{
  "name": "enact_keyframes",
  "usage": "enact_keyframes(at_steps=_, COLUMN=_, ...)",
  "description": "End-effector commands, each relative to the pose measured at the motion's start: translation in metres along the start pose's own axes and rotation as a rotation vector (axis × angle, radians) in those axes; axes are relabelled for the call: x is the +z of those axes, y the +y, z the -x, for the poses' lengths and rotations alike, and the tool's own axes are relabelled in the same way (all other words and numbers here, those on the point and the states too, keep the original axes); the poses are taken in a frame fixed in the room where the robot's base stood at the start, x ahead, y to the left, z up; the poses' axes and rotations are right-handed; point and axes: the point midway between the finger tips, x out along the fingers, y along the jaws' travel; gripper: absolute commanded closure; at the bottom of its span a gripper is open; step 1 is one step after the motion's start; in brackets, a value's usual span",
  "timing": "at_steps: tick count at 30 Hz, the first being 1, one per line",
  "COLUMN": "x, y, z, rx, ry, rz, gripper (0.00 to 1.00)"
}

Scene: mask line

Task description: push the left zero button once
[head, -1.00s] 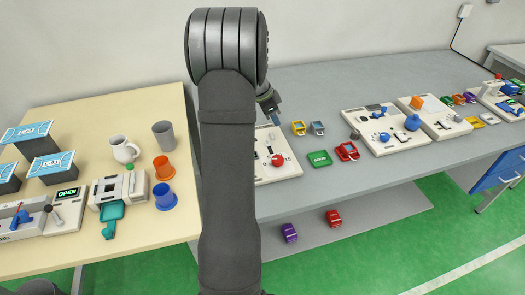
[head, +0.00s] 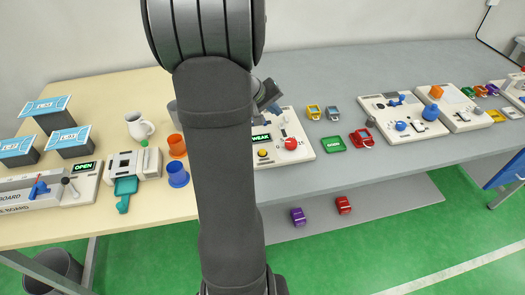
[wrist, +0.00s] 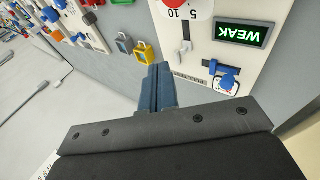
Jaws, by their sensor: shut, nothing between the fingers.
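A white tester panel (head: 303,155) stands on the grey bench, partly behind my arm in the head view. It carries a lit WEAK display (head: 261,138), a round yellow button (head: 262,153) and a red knob (head: 291,143). I cannot read a zero label on any button. In the wrist view the panel (wrist: 275,12) shows its dial, the WEAK display (wrist: 242,34), a grey slider and a blue part (wrist: 227,82); the yellow button is not seen there. My gripper (head: 274,107) is above the panel's back part, its blue fingers (wrist: 160,72) together and empty.
Yellow and blue-grey small items (head: 314,112), a green block (head: 333,144) and a red device (head: 362,138) lie right of the panel. Another panel (head: 403,118) stands farther right. Cups (head: 177,174) and an OPEN-display device are on the wooden table left.

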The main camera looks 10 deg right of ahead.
Motion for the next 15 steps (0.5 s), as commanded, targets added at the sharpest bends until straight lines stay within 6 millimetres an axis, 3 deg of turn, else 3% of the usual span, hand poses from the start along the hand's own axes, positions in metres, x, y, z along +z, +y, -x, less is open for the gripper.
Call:
enact_keyframes(at_steps=9, x=0.025, y=-0.026, z=0.031, rx=0.091, ry=0.112, rz=0.721, gripper=1.00)
enact_keyframes(at_steps=15, x=0.037, y=-0.040, z=0.044, rx=0.149, ry=0.154, rz=1.065, gripper=1.00)
